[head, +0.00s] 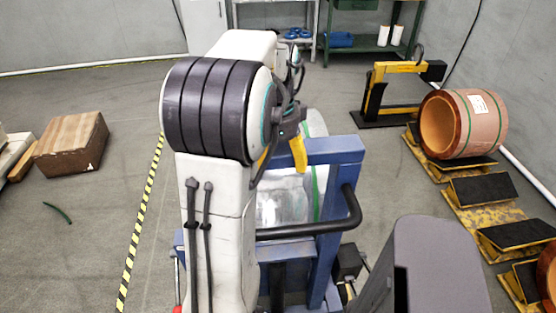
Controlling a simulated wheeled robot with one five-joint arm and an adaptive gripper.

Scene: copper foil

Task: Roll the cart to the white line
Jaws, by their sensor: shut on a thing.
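The cart (333,230) is a blue steel frame with a black tubular handle (310,229), standing close in front of me at the centre. A shiny silver roll (284,200) with a green band shows behind its frame. My gripper (284,158), dark with yellow fingers, points down at the left end of the cart's blue top bar. It is shut, apparently on the cart; my own arm hides much of the contact and the cart's left side. I cannot make out a clear white line on the open floor; a pale strip (100,65) runs along the left wall's foot.
A yellow-black striped line (140,210) runs along the floor left of the cart. A brown box (72,142) lies farther left. A copper coil (463,122) on yellow-black cradles (487,190) and a yellow stand (380,92) take up the right. A green shelf (372,44) stands behind.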

